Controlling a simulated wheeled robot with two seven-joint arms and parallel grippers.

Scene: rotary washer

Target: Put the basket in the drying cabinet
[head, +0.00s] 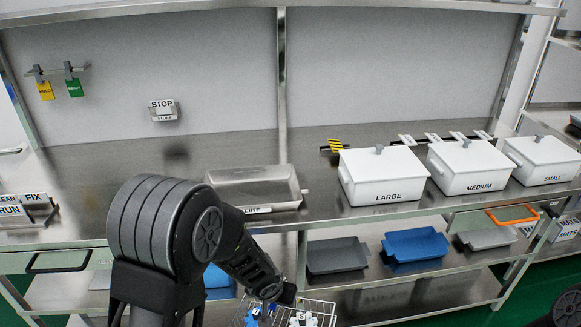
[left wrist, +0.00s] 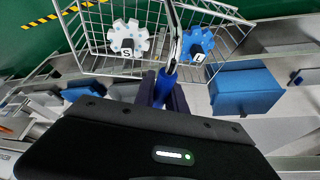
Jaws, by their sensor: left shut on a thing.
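The wire basket (head: 322,308) is at the bottom middle of the head view, partly cut off. It fills the top of the left wrist view (left wrist: 100,72). It holds a white toothed part marked S (left wrist: 128,38) and a blue toothed part marked L (left wrist: 197,45). My left gripper (left wrist: 163,95) is shut on the basket's blue handle (left wrist: 165,84). In the head view my left gripper (head: 272,290) is beside the basket, in front of the lower shelf. My right gripper is not in view. I cannot make out a drying cabinet in either view.
White boxes marked LARGE (head: 383,175), MEDIUM (head: 470,166) and SMALL (head: 543,158) stand on the steel bench. A metal tray (head: 255,187) is left of them. Grey (head: 337,256) and blue (head: 414,245) trays lie on the shelf below.

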